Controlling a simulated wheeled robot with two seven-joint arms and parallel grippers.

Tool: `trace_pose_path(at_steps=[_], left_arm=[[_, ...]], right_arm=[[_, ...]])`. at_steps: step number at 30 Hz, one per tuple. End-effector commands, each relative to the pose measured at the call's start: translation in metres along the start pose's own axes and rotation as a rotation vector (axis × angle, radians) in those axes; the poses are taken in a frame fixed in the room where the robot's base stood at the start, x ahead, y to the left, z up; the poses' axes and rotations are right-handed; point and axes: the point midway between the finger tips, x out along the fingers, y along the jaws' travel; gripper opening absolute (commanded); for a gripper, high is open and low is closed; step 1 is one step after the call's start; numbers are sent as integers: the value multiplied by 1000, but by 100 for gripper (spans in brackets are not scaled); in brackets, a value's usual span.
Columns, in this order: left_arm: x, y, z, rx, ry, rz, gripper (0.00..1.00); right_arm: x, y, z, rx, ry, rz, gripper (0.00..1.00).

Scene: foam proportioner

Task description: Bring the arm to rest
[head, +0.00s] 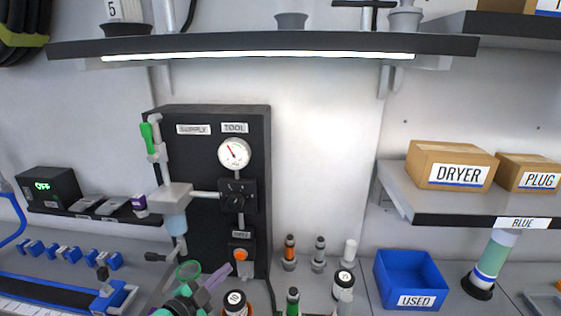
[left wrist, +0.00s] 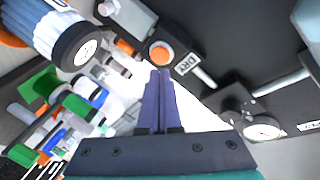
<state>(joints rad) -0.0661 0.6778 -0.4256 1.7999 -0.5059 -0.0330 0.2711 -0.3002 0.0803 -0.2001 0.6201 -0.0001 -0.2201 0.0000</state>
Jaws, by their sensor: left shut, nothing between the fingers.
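My left gripper (head: 228,269) shows at the bottom of the head view, in front of the lower part of the black panel (head: 205,140). Its purple fingers are together and hold nothing. In the left wrist view the shut fingers (left wrist: 160,78) point toward the orange button (left wrist: 160,54) beside the DRY label, with a gap I cannot measure. The same orange button (head: 240,255) shows just above and right of the fingertips in the head view. Most of my left arm is below the picture. My right gripper does not show.
The panel carries a round gauge (head: 234,154) and a green-handled valve (head: 148,138). A blue USED bin (head: 410,278) stands farther right. A lit shelf (head: 270,45) hangs above; bare wall lies between.

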Motion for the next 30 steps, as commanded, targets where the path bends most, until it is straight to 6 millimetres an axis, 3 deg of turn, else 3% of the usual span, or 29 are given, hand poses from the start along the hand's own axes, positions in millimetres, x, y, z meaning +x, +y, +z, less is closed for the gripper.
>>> trace_pose_path(at_steps=[4,9,15,22,30], left_arm=[[-40,11,42,-333,-374,-114,0],[-98,49,74,-568,-694,-68,0],[-158,94,82,-748,-944,51,0],[-225,137,69,-900,-1159,223,0],[-200,202,133,-892,-1195,250,0]], right_arm=[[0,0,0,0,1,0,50],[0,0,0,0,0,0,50],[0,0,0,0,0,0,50],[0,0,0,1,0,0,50],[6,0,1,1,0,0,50]])
